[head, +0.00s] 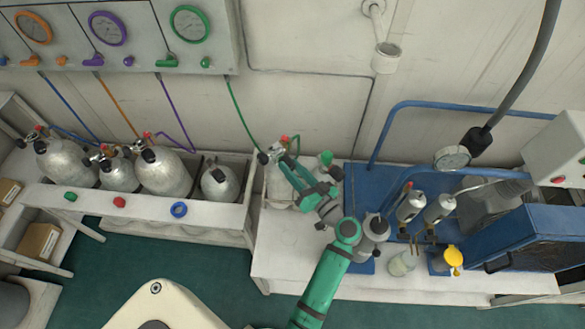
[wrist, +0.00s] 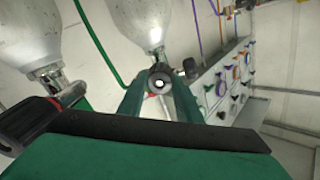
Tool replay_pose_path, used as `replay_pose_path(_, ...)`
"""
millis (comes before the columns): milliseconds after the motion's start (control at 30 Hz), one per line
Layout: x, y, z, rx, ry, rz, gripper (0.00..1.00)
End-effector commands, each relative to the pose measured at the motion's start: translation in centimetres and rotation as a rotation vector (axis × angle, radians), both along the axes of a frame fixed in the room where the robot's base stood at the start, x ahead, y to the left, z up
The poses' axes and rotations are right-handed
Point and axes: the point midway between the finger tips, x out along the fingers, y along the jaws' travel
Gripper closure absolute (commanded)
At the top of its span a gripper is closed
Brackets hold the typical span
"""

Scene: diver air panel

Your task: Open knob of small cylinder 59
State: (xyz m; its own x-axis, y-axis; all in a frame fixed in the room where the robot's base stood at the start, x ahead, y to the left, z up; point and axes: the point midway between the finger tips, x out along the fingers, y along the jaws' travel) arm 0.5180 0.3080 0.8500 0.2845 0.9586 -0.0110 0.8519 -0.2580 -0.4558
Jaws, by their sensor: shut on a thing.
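A silver cylinder (head: 277,188) stands in the white rack, at the right end of the cylinder row, partly hidden by my gripper. My gripper (head: 285,164) reaches its valve from the right in the head view. In the wrist view a silver cylinder (wrist: 142,22) appears upside down, and my gripper's green fingers (wrist: 159,84) are shut on a round dark knob (wrist: 160,78) at its valve. A second black knob (wrist: 190,67) sticks out to the right of the valve. No number is readable on the cylinder, and how far the knob is turned cannot be told.
Several silver cylinders (head: 165,173) stand in the rack to the left. A gauge panel (head: 135,35) hangs above, with a green hose (head: 240,120) running down. A blue frame (head: 400,104) with more bottles is on the right. Another cylinder's valve (wrist: 62,85) is close at left in the wrist view.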

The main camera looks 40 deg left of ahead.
Motion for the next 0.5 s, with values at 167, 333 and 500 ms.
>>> replay_pose_path(167,0.01,-0.05,-0.06,-0.002,-0.001,0.000,0.59)
replay_pose_path(333,0.01,-0.04,-0.04,-0.002,-0.002,0.000,0.50)
replay_pose_path(500,-0.01,-0.08,-0.03,-0.001,-0.002,-0.001,0.50)
